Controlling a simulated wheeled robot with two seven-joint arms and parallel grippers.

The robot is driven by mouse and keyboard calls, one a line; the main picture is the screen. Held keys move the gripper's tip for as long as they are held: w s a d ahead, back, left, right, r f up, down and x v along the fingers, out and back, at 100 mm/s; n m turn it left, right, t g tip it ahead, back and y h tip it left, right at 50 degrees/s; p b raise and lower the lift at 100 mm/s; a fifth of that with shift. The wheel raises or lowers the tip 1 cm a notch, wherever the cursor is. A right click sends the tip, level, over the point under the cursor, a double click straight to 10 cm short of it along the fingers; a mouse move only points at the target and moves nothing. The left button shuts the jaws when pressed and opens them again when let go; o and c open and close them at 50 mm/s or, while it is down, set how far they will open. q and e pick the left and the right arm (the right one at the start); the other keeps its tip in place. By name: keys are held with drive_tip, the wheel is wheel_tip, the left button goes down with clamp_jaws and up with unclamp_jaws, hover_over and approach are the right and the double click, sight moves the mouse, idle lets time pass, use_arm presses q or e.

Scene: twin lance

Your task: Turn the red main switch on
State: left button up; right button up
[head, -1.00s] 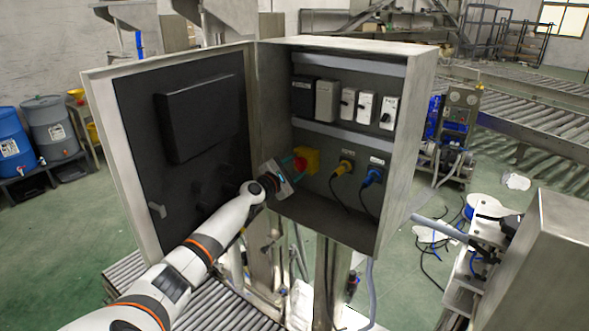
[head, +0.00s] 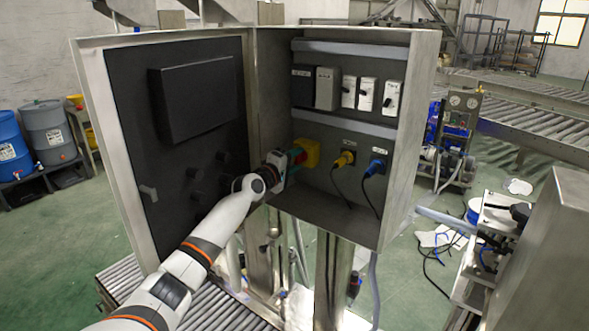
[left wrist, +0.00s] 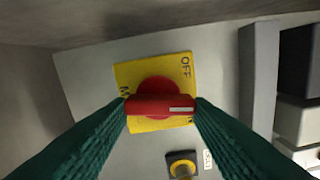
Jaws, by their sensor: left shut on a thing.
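The red main switch (left wrist: 160,87) is a round red knob with a bar handle on a yellow plate (left wrist: 133,76). The plate's OFF lettering shows at its upper right in the left wrist view; other lettering is partly hidden by the fingers. The handle lies level across that view, with a white mark near its right end. In the head view the yellow plate (head: 312,150) is at the lower left inside the open cabinet. My left gripper (head: 290,162) is shut on the handle, one green finger at each end. My right gripper is not in view.
The cabinet (head: 423,120) has its door (head: 122,150) swung open to the left, beside my left arm. A yellow plug (head: 344,159) and a blue plug (head: 375,167) with hanging cables are right of the switch. Several breakers (head: 348,91) sit above.

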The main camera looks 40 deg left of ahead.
use_arm(q)
drive_tip(key=m+b, duration=0.3)
drive_tip(key=m, duration=0.1)
drive_tip(key=shift+f+b, duration=0.35)
drive_tip(key=shift+f, duration=0.05)
drive_tip(key=shift+m+b, duration=1)
drive_tip(key=shift+m, duration=0.6)
drive_tip(key=shift+r, duration=0.1)
drive_tip(key=o, duration=1)
